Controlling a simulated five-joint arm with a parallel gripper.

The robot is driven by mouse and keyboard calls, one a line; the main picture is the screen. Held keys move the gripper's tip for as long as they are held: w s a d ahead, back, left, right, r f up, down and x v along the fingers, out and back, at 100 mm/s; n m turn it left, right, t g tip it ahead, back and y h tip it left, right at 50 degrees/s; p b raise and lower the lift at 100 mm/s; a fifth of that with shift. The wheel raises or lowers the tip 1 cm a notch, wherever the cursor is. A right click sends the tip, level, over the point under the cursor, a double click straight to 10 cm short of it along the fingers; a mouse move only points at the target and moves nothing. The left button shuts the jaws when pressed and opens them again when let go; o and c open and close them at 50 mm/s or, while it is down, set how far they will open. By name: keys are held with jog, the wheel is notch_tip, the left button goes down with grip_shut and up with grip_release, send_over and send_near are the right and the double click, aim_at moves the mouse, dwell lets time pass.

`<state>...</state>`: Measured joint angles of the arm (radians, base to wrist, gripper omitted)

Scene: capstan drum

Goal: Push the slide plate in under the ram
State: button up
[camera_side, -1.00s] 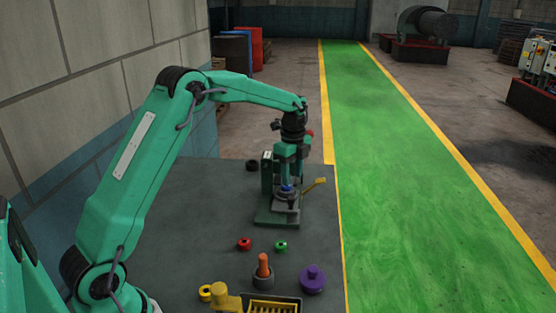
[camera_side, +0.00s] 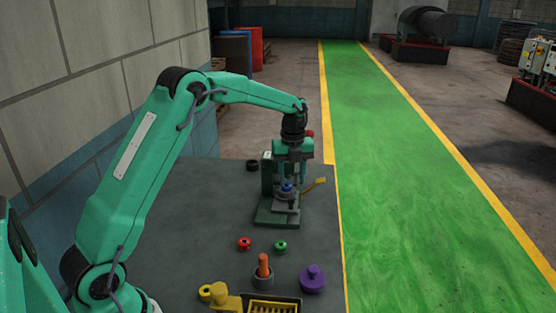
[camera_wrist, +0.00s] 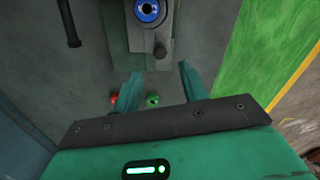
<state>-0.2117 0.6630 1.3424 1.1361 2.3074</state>
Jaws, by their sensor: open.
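The slide plate (camera_side: 291,206) shows as a small grey part on the green press base (camera_side: 277,216) in the side view. In the wrist view the grey plate (camera_wrist: 150,36) is at the top, with a dark bolt at its near end. A blue ring-shaped piece (camera_wrist: 149,12) sits on it; it also shows in the side view (camera_side: 287,187). My gripper (camera_wrist: 161,77) is open and empty, its fingers apart and nearer the camera than the plate's bolted end. In the side view my gripper (camera_side: 291,160) hangs at the press, above the blue piece. The ram cannot be made out.
A yellow lever (camera_side: 315,185) sticks out to the press's right.

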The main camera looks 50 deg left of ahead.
aim_at(291, 198)
jog(key=shift+f, duration=3.65)
grip_shut()
